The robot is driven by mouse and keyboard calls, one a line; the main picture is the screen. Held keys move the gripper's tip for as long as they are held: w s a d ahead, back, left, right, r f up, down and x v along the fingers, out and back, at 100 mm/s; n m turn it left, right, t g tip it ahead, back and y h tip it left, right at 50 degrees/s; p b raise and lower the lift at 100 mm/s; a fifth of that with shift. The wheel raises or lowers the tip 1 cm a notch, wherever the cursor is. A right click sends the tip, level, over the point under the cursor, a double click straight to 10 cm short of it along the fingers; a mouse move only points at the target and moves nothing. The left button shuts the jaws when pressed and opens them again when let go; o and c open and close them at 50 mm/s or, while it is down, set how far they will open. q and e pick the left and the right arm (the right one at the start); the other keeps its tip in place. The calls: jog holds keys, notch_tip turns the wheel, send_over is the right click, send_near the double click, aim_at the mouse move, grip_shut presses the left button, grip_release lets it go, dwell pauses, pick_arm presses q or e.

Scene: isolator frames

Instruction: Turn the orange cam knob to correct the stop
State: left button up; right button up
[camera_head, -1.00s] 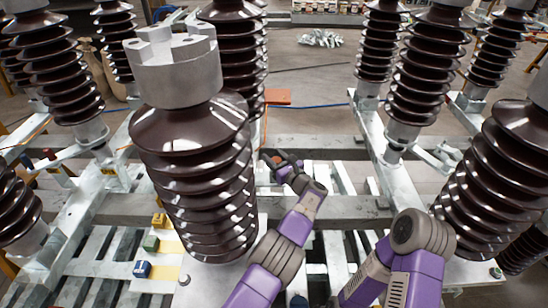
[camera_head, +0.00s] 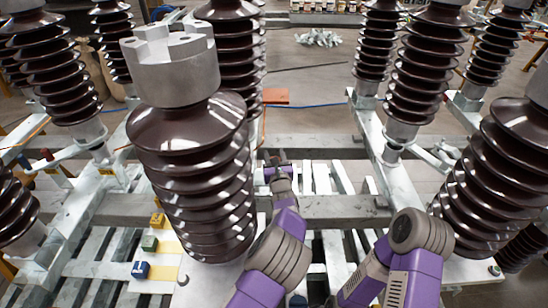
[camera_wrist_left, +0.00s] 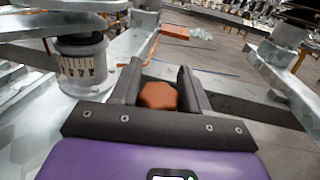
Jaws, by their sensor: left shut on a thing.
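The orange cam knob (camera_wrist_left: 158,95) sits between the two dark fingers of my left gripper (camera_wrist_left: 160,84) in the left wrist view, and the gripper is shut on it. In the head view my left gripper (camera_head: 276,160) is beyond the large brown ribbed insulator, just to its right, above the metal frame. The knob cannot be made out in the head view. Whatever stop it acts on cannot be told from these frames. My right arm shows at the lower right of the head view, but its gripper is out of view.
A large brown insulator (camera_head: 190,150) stands close by my left arm, and another (camera_head: 510,160) is at the right. Blue (camera_head: 141,270), green (camera_head: 150,243) and yellow (camera_head: 158,220) blocks lie at lower left. A grey cylinder with scale marks (camera_wrist_left: 82,68) is left of the gripper.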

pick_arm(q)
jog(key=shift+f+m+h, duration=0.1)
jog(key=shift+m+h, duration=0.2)
jog(key=shift+h, duration=0.2)
jog(key=o, duration=1)
jog(key=shift+c, duration=0.2)
jog(key=shift+s, duration=0.1)
jog(key=s+p, duration=0.2)
jog(key=s, duration=0.5)
jog(key=shift+s+d, duration=0.2)
jog(key=shift+d, duration=0.25)
